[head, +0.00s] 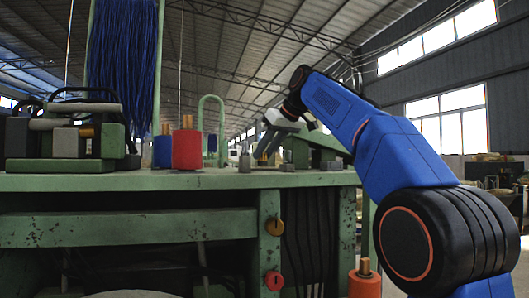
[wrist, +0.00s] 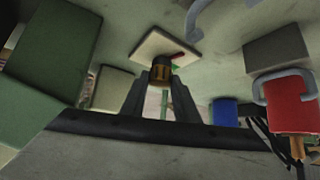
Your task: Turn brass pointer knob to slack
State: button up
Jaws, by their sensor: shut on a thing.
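My gripper (wrist: 161,84) is shut on the brass pointer knob (wrist: 161,69), with one dark finger on each side of it in the wrist view. The knob stands on a pale square plate (wrist: 150,45). A red mark (wrist: 184,56) and a green mark (wrist: 175,67) show on the plate beside the knob. Which way the pointer faces is too small to tell. In the head view my gripper (head: 268,146) reaches down over the green bench top. The knob cannot be made out there.
A red spool (head: 186,149) and a blue spool (head: 162,152) stand left of my gripper on the green bench (head: 120,182). A green arch (head: 222,130) rises between.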

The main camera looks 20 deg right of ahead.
jog(key=shift+n, duration=0.3)
jog(key=o, duration=1.1)
jog(key=shift+c, duration=0.2)
jog(key=shift+d, duration=0.1)
jog(key=v, duration=1.7)
jog(key=shift+d+r, duration=0.15)
jog(key=shift+d, duration=0.15)
jog(key=shift+w, duration=0.1)
